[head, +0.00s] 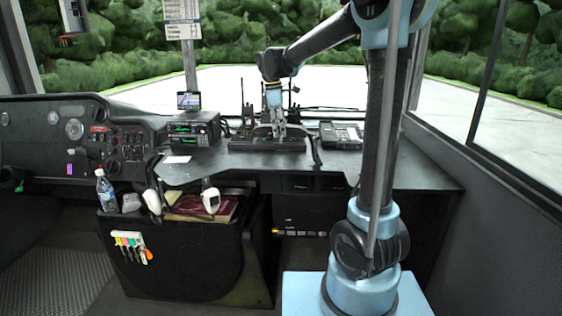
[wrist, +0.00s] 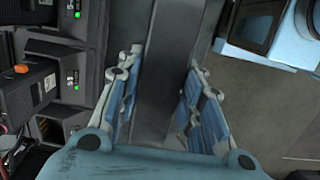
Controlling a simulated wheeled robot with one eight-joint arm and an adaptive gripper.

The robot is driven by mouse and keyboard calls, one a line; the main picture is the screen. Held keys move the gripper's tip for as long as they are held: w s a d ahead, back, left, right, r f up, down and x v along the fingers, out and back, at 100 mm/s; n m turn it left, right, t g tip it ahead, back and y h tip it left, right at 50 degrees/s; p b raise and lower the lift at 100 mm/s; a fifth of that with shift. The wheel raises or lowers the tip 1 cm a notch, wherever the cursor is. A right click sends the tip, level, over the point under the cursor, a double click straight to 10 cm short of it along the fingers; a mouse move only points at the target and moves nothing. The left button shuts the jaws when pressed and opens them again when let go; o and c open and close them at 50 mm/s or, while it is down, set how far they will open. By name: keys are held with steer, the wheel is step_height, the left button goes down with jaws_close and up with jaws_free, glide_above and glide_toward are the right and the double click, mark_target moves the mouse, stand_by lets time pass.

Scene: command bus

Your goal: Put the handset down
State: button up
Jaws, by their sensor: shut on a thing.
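My gripper (head: 276,128) is low over a black rack (head: 266,144) on the dashboard, in the middle of the head view. In the wrist view my gripper (wrist: 162,110) has its two blue-padded fingers on either side of a dark grey, long piece, which I take to be the handset (wrist: 166,80). It is shut on this piece. The handset's ends are hidden, and I cannot tell whether it touches the rack. Black units with green lights (wrist: 75,85) stand to the left of the fingers, one with an orange knob.
A desk phone (head: 341,134) stands right of the rack. A radio unit with a green display (head: 194,130) stands to the left. The dashboard right of the phone is partly hidden by my arm. A bin (head: 175,255) with a bottle (head: 105,190) is below.

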mark_target(281, 160)
steer(key=shift+w+d+f, duration=0.1)
steer(key=shift+f, duration=4.95)
steer(key=o, duration=1.2)
steer(key=shift+c, duration=0.2)
